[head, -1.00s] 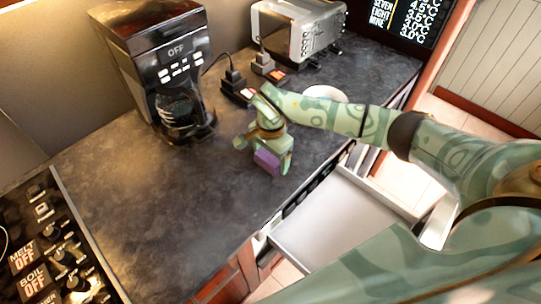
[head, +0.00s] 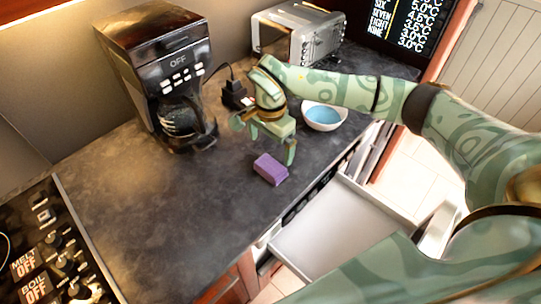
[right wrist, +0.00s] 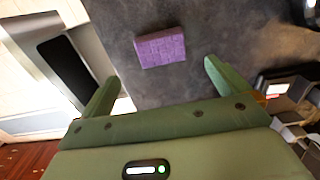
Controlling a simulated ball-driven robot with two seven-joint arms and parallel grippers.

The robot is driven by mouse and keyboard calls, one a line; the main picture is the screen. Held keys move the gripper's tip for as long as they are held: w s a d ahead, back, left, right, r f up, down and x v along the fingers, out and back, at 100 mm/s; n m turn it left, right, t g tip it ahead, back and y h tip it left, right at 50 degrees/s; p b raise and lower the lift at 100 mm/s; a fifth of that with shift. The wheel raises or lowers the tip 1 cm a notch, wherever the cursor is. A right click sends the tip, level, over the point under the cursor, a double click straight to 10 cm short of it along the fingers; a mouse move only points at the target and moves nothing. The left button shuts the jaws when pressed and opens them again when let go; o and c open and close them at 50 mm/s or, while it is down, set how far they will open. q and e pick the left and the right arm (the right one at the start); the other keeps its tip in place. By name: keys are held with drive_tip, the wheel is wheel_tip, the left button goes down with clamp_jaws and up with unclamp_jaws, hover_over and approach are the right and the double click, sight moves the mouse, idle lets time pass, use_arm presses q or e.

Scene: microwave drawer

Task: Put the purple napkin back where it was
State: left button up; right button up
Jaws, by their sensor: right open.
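The purple napkin (head: 270,169) is a small folded block lying on the dark countertop near its front edge, above the open drawer. It also shows in the right wrist view (right wrist: 160,47), beyond and between the fingertips. My right gripper (head: 264,150) is open and empty, just behind the napkin and apart from it. Its two spread fingers show in the right wrist view (right wrist: 158,78). The open drawer (head: 335,222) below the counter looks empty in the part that shows; my arm hides some of it. My left gripper is not in view.
A white bowl with blue inside (head: 324,115) stands right of my gripper. A black coffee maker (head: 165,75) and a silver toaster (head: 298,35) stand at the back, with plugs (head: 235,93) between them. A stove panel (head: 50,245) is at the left. The counter's middle is clear.

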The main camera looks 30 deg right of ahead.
drive_tip(key=shift+r, duration=1.55)
